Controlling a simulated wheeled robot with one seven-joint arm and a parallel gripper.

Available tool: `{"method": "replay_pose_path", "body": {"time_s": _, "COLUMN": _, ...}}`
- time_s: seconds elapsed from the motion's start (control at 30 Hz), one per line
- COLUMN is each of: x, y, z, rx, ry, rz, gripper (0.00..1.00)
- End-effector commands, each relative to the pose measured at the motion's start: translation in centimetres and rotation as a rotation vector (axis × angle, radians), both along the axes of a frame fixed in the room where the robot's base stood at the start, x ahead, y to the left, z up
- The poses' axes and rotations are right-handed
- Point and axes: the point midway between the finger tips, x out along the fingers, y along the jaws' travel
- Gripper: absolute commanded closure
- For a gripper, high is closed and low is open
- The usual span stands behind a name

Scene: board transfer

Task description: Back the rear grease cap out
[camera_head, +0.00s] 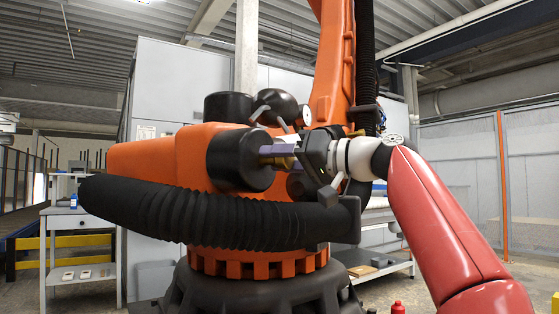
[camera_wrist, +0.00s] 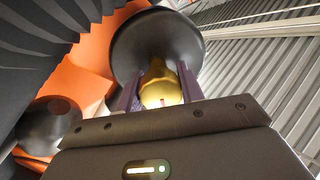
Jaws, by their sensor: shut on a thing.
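The rear grease cap (camera_wrist: 160,86) is a gold, brass-coloured piece at the centre of a round black motor housing (camera_wrist: 135,38) in the wrist view. The purple fingers of my gripper (camera_wrist: 159,92) stand on either side of it, shut on it. In the head view my gripper (camera_head: 270,153) reaches in from the right against the face of the black housing (camera_head: 228,158). A little of the gold cap (camera_head: 284,163) shows by the fingers there. How far the cap is seated is hidden.
A large orange industrial robot (camera_head: 155,160) carries the housing. A thick black corrugated hose (camera_head: 180,212) runs just below my gripper. Other black motors (camera_head: 279,105) sit behind and above. A side table (camera_head: 80,222) stands at the left; a workbench (camera_head: 378,262) stands behind.

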Motion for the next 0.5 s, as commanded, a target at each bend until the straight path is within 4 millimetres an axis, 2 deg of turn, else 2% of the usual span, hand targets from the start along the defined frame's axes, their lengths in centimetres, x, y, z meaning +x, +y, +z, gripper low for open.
{"method": "replay_pose_path", "body": {"time_s": 0.5, "x": 0.02, "y": 0.07, "z": -0.27, "rx": -0.195, "ry": -0.340, "rz": 0.004, "gripper": 0.85}}
